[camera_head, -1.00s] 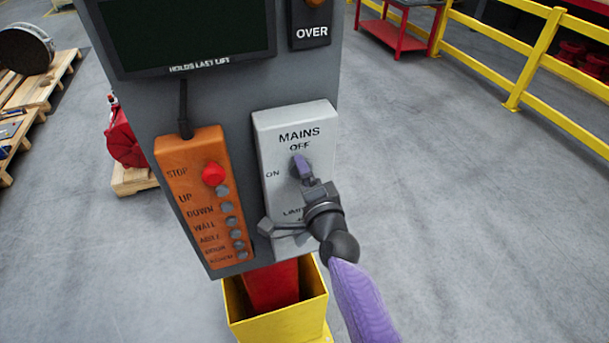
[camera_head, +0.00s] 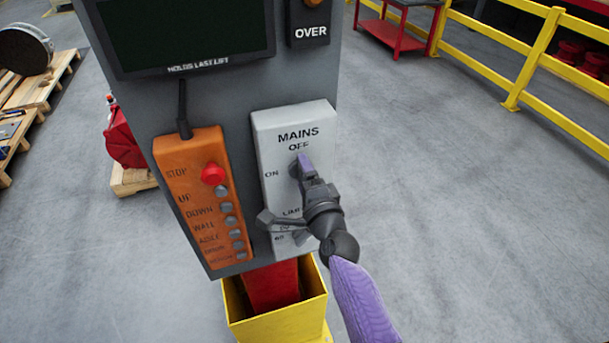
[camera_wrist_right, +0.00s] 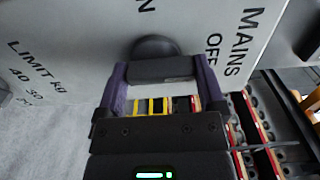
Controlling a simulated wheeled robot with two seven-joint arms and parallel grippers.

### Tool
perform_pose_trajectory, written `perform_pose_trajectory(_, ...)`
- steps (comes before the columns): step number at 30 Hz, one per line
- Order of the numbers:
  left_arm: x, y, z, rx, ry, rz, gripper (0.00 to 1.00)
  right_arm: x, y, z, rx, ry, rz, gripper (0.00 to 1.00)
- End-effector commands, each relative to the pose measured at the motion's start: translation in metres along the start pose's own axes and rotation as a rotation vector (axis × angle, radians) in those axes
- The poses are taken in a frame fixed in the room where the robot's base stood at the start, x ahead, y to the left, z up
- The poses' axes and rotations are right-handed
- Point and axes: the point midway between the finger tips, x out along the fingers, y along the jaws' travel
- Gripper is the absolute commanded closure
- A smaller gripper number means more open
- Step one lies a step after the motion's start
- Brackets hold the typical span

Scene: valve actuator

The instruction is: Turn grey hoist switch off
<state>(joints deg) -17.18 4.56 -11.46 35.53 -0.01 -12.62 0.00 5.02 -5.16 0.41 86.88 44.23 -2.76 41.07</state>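The grey switch (camera_wrist_right: 155,48) sits on the light grey MAINS panel (camera_head: 292,117), below the OFF label and right of the ON label. In the head view my right gripper (camera_head: 303,163) covers most of it. In the right wrist view my right gripper's (camera_wrist_right: 161,80) two purple fingers stand at both ends of the switch's dark bar and appear to touch it. The bar lies roughly along the line towards OFF; no pointer mark shows. My left gripper is not in view.
An orange pendant (camera_head: 197,190) with a red stop button and several grey buttons hangs left of the panel. A dark screen (camera_head: 180,35) and an OVER lamp box (camera_head: 309,25) are above. A yellow base (camera_head: 285,322) stands below. Floor to the right is clear up to the yellow railing (camera_head: 530,65).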

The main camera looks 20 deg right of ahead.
Motion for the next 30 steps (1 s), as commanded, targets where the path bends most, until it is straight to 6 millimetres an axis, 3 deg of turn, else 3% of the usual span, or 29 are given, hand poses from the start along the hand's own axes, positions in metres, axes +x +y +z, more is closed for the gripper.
perform_pose_trajectory(10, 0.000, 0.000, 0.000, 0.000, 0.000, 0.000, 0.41, -0.005, 0.000, 0.000, 0.000, 0.000, 0.001, 0.00)
perform_pose_trajectory(22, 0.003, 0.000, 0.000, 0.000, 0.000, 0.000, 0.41, -0.086, 0.003, 0.000, 0.000, 0.000, 0.004, 0.00)
perform_pose_trajectory(30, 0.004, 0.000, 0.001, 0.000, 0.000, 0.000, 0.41, -0.100, 0.001, 0.000, 0.001, -0.001, 0.001, 0.00)
